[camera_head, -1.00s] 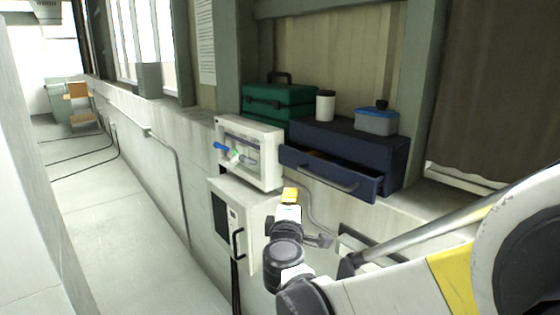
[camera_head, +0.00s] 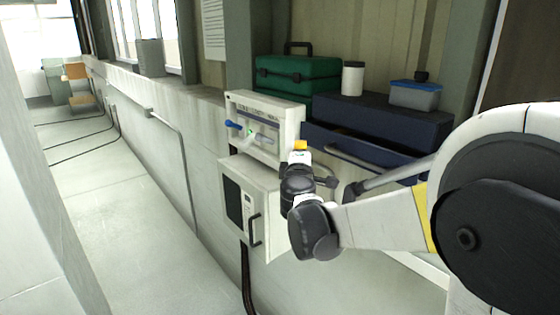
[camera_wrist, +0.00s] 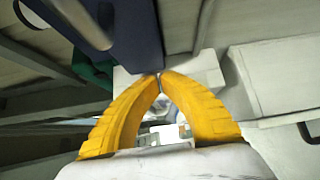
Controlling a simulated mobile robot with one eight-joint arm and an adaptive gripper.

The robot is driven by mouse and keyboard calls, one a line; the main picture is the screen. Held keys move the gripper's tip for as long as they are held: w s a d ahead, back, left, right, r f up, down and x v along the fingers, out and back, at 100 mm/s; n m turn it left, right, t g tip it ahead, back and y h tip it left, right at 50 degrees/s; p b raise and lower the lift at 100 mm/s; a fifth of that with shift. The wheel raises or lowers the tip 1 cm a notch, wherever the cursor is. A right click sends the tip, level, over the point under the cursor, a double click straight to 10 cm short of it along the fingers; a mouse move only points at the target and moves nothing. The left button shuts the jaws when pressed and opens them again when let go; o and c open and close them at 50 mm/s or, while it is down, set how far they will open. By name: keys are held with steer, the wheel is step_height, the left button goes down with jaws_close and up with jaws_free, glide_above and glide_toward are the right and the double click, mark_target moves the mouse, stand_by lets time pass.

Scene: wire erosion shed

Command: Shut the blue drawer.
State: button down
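The dark blue drawer (camera_head: 325,138) stands pulled out of the dark blue box (camera_head: 385,110) on the ledge, with a bar handle across its front. My gripper (camera_head: 300,145) is in front of the drawer's left end in the head view. In the wrist view, my gripper's two yellow fingers (camera_wrist: 161,76) meet at the tips with nothing visible between them. The blue drawer front (camera_wrist: 135,35) is just beyond the tips there, with its grey handle (camera_wrist: 82,20) at upper left. Contact cannot be told. My arm hides the drawer's right end in the head view.
A white panel with a blue lever (camera_head: 262,122) stands left of the drawer, near my gripper. A white cabinet (camera_head: 263,190) is below. A green case (camera_head: 297,72) is behind.

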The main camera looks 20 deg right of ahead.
mark_target(313, 145)
steer(key=shift+w+d, duration=0.2)
steer(key=shift+d, duration=0.4)
steer(key=shift+w+d, duration=0.15)
steer(key=shift+d, duration=0.45)
steer(key=shift+r, duration=0.1)
steer(key=shift+w+d, duration=0.25)
steer(key=shift+d, duration=0.4)
steer(key=shift+w+d, duration=0.25)
steer(key=shift+d, duration=0.4)
steer(key=shift+a, duration=0.2)
